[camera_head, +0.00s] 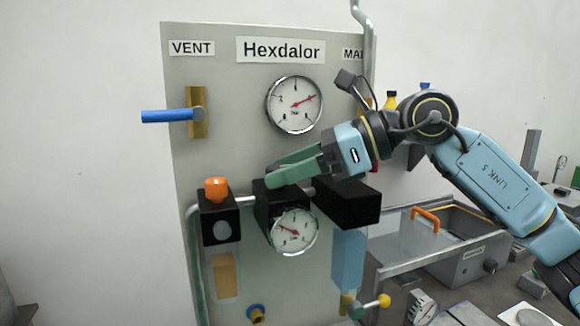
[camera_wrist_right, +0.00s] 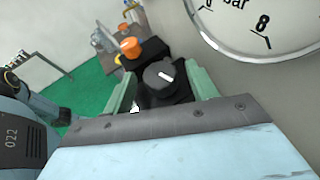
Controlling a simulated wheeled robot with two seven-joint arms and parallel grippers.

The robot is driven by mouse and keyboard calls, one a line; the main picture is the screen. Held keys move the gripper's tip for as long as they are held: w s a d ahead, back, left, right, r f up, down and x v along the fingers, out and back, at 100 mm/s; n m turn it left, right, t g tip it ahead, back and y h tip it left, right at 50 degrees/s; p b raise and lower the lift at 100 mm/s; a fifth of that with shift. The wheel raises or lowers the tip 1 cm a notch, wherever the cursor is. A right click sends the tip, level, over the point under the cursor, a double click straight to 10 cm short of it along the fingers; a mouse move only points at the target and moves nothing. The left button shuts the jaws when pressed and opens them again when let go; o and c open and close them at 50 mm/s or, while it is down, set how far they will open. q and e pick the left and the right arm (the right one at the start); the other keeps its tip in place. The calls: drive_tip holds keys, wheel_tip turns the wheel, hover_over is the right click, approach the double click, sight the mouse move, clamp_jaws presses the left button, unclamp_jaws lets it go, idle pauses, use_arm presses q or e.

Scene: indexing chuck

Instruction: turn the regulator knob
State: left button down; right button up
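The regulator knob (camera_wrist_right: 160,74) is a black round knob with a white pointer mark, seen in the right wrist view on top of a black block. In the head view the knob is hidden behind my right gripper's green fingers, above the black regulator body (camera_head: 268,208). My right gripper (camera_head: 272,177) reaches in from the right. In the wrist view its fingers (camera_wrist_right: 160,72) stand apart, one on each side of the knob, with gaps showing; I see no firm contact. My left gripper is not in view.
The grey panel (camera_head: 225,90) carries a large gauge (camera_head: 294,105), a smaller gauge (camera_head: 294,232) below the regulator, a blue-handled vent valve (camera_head: 170,115) and an orange knob (camera_head: 216,189) to the left. A black block (camera_head: 347,202) sits right of the regulator.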

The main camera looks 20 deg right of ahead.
drive_tip(key=b+v, duration=0.1)
drive_tip(key=v, duration=1.2)
drive_tip(key=shift+r, duration=0.15)
